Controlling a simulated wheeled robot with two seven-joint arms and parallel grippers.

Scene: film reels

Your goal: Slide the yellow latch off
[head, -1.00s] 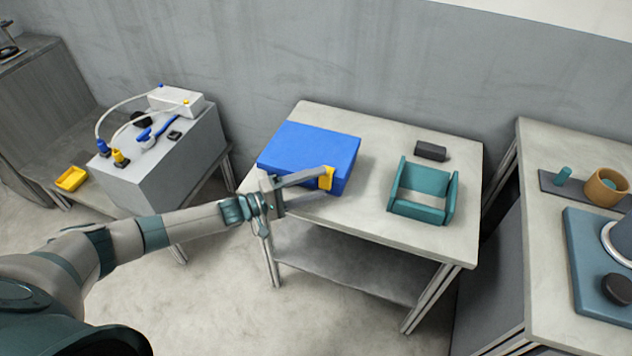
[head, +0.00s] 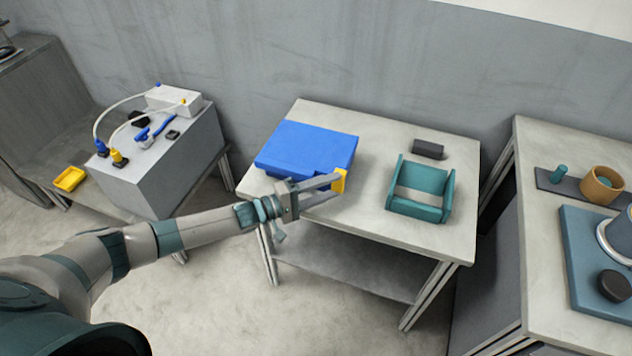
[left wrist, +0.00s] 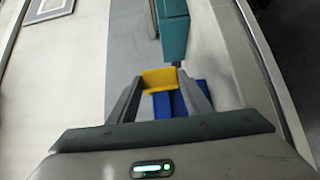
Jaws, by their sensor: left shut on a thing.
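The blue box (head: 305,148) sits on the middle table, its lid down. The yellow latch (head: 341,180) is at the box's front right corner in the head view. My left gripper (head: 336,183) is shut on the latch, its two fingers reaching in from the left. In the left wrist view the latch (left wrist: 160,78) shows between the fingertips, with the blue box (left wrist: 180,102) just below it. I cannot tell whether the latch still touches the box. My right gripper is not in view.
A teal open cradle (head: 420,190) stands to the right on the same table, with a dark block (head: 427,149) behind it. The tabletop between box and cradle is clear. A grey cabinet with cables (head: 160,170) stands left; another table (head: 545,225) stands right.

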